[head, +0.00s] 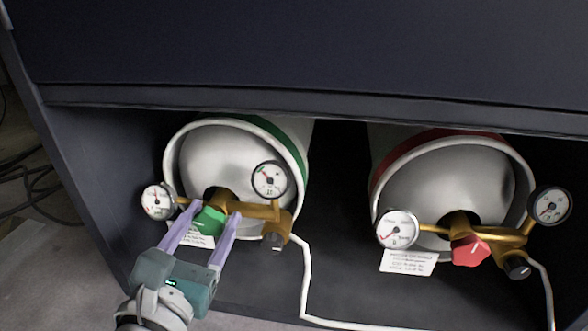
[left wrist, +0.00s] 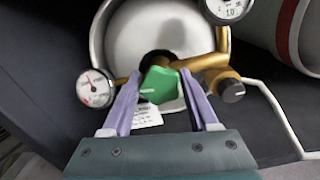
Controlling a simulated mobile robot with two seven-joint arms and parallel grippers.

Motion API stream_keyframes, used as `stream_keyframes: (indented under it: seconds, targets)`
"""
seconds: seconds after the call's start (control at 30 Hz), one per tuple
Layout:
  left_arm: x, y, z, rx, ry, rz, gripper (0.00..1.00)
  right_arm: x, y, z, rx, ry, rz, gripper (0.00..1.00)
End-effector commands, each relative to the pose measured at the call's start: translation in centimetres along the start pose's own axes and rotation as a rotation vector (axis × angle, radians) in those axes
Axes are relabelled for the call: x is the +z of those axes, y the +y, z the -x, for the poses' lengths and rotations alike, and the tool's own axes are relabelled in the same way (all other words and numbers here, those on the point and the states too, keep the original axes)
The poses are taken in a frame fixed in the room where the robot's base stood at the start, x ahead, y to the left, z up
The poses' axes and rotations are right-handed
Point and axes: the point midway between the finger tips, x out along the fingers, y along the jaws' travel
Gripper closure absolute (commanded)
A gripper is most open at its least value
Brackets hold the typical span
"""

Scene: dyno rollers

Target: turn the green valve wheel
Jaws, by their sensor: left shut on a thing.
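The green valve wheel (head: 209,221) is on the brass fitting in front of the left gas cylinder, the one with the green band (head: 284,142). My left gripper (head: 211,227) reaches it from below, its two purple fingers on either side of the wheel. In the left wrist view the green wheel (left wrist: 160,86) sits between the fingertips, with a pale line mark on its face. The left gripper is shut on the wheel. My right gripper is not in view.
Gauges (head: 158,201) and (head: 269,180) flank the green wheel, and a black knob (head: 275,241) is to its right. A dark cabinet edge (head: 300,108) overhangs both. A white hose (head: 306,270) runs along the floor.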

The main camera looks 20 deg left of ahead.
Motion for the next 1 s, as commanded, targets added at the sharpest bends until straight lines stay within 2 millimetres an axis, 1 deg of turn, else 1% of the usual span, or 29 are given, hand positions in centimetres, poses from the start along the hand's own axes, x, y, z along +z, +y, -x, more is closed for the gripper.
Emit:
stream_keyframes:
  seconds: [0.03,0.2,0.23,0.43,0.57,0.77,1.0]
  targets:
    - [0.00,-0.04,0.03,-0.001,0.000,0.000,0.76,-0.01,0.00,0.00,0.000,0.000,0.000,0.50]
    - [0.00,-0.04,0.04,-0.001,0.000,0.000,0.95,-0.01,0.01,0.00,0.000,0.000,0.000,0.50]
    - [0.00,-0.05,0.04,-0.001,0.000,0.000,0.96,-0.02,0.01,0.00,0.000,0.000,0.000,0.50]
    - [0.00,-0.03,0.04,0.000,0.000,-0.016,0.96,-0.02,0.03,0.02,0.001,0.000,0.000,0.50]
    - [0.01,-0.04,0.06,0.000,0.000,-0.057,0.96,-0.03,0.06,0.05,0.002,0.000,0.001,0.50]
    - [0.03,0.01,0.05,0.002,0.000,-0.183,0.96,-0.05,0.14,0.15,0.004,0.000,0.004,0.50]
    - [0.03,-0.02,0.06,0.001,0.002,-0.401,0.96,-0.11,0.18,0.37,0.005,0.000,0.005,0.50]
